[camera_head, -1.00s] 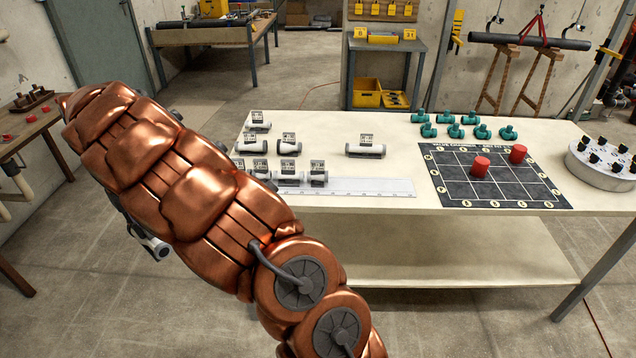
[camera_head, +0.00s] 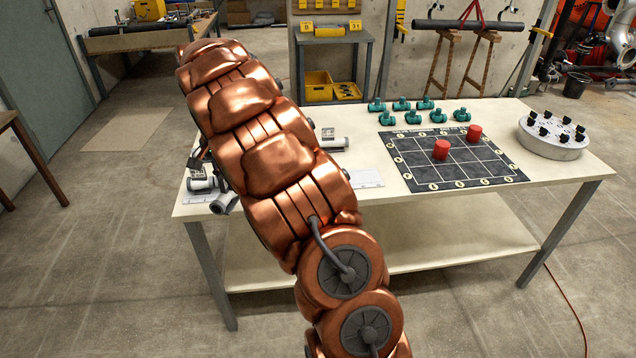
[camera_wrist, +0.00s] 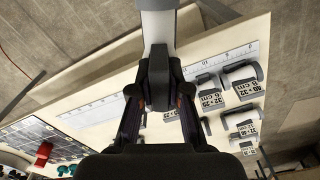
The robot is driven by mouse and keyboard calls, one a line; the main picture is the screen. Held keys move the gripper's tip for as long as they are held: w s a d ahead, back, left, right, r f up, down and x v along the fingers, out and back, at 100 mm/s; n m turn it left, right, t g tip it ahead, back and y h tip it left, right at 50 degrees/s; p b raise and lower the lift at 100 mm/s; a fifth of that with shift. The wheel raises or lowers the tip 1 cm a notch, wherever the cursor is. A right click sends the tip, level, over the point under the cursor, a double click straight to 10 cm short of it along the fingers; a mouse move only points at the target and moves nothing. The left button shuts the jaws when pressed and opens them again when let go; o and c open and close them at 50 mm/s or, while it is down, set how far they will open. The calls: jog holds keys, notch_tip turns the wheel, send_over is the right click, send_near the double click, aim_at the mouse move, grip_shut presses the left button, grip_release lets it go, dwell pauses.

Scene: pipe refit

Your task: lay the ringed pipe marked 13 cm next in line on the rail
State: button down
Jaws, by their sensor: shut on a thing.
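My gripper (camera_wrist: 158,82) is shut on a pipe (camera_wrist: 158,32), light with a grey band, which runs out of the top of the wrist view. No label shows on it, so I cannot read its marking. In the head view my arm hides the gripper, and a pipe end (camera_head: 225,203) shows beside the arm at the table's left front edge. The rail, a pale strip with ruler marks (camera_wrist: 97,112), crosses the wrist view behind the held pipe; its right end (camera_head: 367,179) shows in the head view. I cannot tell the gap between pipe and rail.
Labelled pipe pieces (camera_wrist: 242,80) lie along the rail and behind it. One labelled pipe (camera_head: 334,143) lies behind my arm. Several green fittings (camera_head: 412,117), a dark grid mat (camera_head: 450,158) with red cylinders and a round grey stand (camera_head: 553,138) occupy the table's right side.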

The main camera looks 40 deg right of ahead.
jog(key=s+d+r+m, duration=0.1)
jog(key=s+d+m, duration=0.2)
jog(key=d+m, duration=0.4)
jog(key=s+d+m, duration=0.4)
jog(key=d+m, duration=0.2)
jog(key=d, duration=0.2)
jog(key=w+d+f+p, duration=0.1)
jog(key=w+d+p, duration=0.2)
jog(key=d, duration=1.1)
jog(key=shift+w+d+p, duration=0.2)
jog(key=shift+w+p, duration=0.2)
jog(key=shift+w, duration=0.75)
jog(key=shift+d, duration=0.15)
notch_tip(320, 180, down, 4)
jog(key=shift+r+p, duration=0.2)
jog(key=shift+p, duration=0.55)
jog(key=shift+f+b, duration=0.35)
jog(key=shift+f, duration=0.3)
jog(key=c, duration=1.1)
grip_release()
jog(key=shift+c, duration=0.2)
